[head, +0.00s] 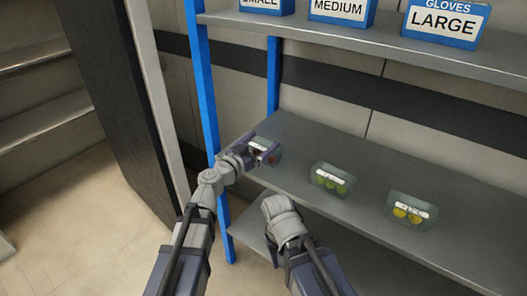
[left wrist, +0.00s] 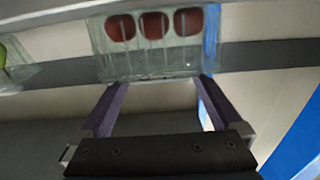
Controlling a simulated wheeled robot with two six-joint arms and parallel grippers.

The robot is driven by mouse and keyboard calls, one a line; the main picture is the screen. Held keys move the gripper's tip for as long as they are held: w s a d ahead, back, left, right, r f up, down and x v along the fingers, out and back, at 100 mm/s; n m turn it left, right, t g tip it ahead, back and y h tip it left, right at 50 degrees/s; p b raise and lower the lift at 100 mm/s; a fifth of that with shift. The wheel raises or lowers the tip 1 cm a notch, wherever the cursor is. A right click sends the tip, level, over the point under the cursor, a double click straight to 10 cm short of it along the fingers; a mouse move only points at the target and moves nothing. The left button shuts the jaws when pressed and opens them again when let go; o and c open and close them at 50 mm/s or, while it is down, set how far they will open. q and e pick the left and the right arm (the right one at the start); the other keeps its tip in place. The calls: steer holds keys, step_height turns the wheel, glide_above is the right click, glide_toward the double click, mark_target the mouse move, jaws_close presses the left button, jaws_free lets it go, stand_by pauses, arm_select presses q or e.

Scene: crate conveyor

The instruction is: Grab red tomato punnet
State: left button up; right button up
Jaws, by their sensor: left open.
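The red tomato punnet (head: 267,158) is a clear box at the left end of the middle shelf in the head view. The left wrist view shows the punnet (left wrist: 155,50) with three red tomatoes. My left gripper (head: 260,148) is open at the punnet, partly covering it in the head view. In the left wrist view the fingers of my left gripper (left wrist: 160,86) point at the punnet, one near each side of its close edge. I cannot tell whether they touch it. My right arm shows at the bottom of the head view, but its gripper does not.
A green punnet (head: 332,179) and a yellow punnet (head: 411,211) stand to the right on the same grey shelf (head: 370,180). Glove boxes (head: 443,22) stand on the upper shelf. A blue post (head: 205,85) rises close to my left gripper.

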arm_select(q)
steer(key=x, duration=0.4)
steer(key=shift+w+d, duration=0.1)
steer(key=shift+w, duration=0.15)
steer(key=shift+s, duration=0.1)
steer(key=c, duration=1.1)
step_height(320, 180, up, 10)
steer(key=p, duration=1)
steer(key=shift+r, duration=0.1)
